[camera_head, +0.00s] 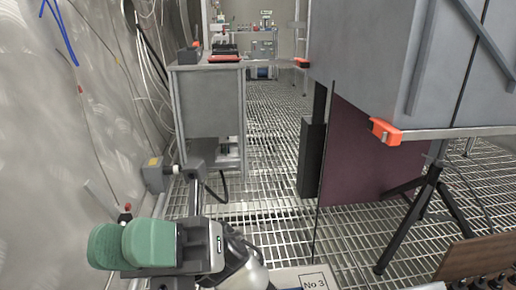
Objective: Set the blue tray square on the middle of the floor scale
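I cannot make out the blue tray or the floor scale. A pale surface with a "No 3" label (314,281) is cut off by the bottom edge, and I cannot tell what it belongs to.
A grey cabinet (209,108) stands along the left wall. A large grey box (385,60) with orange-capped rails and a black tripod (424,205) fill the right. A brown box (480,260) is at lower right. Bare grating floor (268,170) runs between.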

